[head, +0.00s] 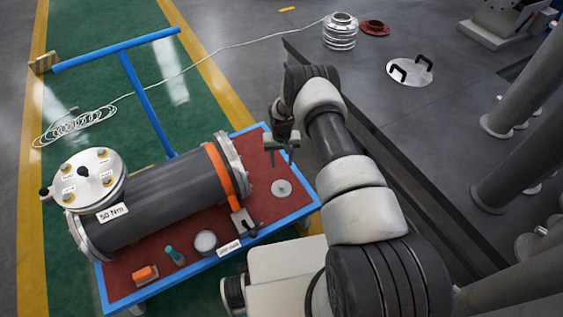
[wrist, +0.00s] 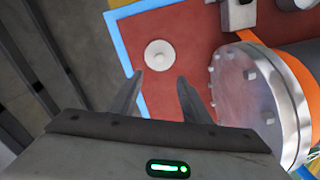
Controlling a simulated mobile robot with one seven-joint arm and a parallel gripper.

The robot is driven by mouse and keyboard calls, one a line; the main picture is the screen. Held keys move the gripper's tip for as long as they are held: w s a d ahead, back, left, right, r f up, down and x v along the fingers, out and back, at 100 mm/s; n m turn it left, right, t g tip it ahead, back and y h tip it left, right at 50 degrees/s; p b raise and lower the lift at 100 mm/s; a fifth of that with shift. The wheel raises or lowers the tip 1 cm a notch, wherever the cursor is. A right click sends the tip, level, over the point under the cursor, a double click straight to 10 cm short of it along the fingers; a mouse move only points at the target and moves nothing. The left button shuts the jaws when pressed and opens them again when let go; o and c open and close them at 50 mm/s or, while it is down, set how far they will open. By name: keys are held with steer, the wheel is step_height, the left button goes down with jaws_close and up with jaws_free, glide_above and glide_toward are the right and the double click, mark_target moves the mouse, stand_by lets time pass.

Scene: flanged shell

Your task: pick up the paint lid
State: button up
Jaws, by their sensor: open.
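A small pale round disc with a raised centre, which looks like the paint lid (head: 281,188), lies flat on the red top of the blue-edged cart (head: 310,207), near its right end. The lid also shows in the wrist view (wrist: 160,53), just beyond the fingertips and roughly centred between them. My gripper (head: 281,155) is above the cart, behind the lid in the head view. Its fingers (wrist: 160,76) are apart with nothing between them. The lid is not touched and is fully visible.
A large dark cylinder (head: 165,195) with flanged ends and an orange band (head: 219,172) lies on the cart, close to the lid. A grey block (head: 243,222), a white round container (head: 205,242), a teal bottle (head: 175,256) and an orange item (head: 145,275) line the front edge.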

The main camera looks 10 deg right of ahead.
mark_target(282, 186)
step_height(282, 186, down, 17)
steer(key=b, duration=0.7)
steer(key=shift+f, duration=0.15)
steer(key=shift+c, duration=0.2)
jaws_close()
